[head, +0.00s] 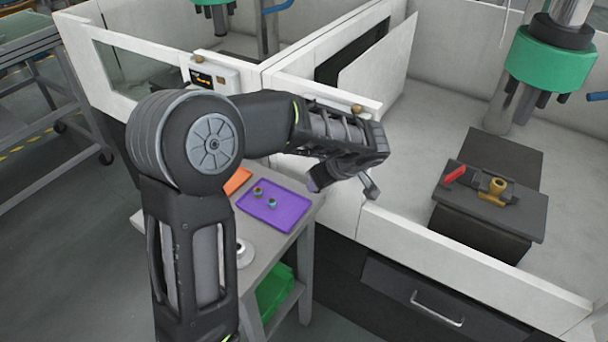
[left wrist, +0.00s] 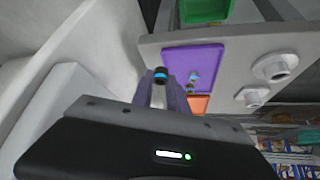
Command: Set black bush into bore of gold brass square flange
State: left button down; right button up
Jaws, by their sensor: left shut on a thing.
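A gold brass flange (head: 497,186) sits on a dark fixture plate (head: 525,215) inside the right-hand enclosure; its bore is too small to make out. My left gripper (head: 368,188) is over the enclosure's low front wall, well to the left of the flange. In the left wrist view, my left gripper (left wrist: 165,92) is shut on a small black bush with a blue band (left wrist: 161,75), held at the fingertips. My right gripper is not in view.
A purple tray (head: 287,216) with two small bushes stands on a side table (head: 310,218), beside an orange tray (head: 237,181). A red-handled clamp (head: 455,174) is next to the flange. A green-collared press column (head: 550,60) rises behind it. The white front wall (head: 450,255) borders the enclosure.

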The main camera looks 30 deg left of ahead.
pick_arm(q)
jog(key=d+f+m+t+h, duration=0.2)
jog(key=d+m+t+h, duration=0.2)
jog(key=d+m, duration=0.9)
jog(key=shift+w+f+m+h, duration=0.3)
jog(key=shift+f+h, duration=0.05)
jog(key=shift+h, duration=0.75)
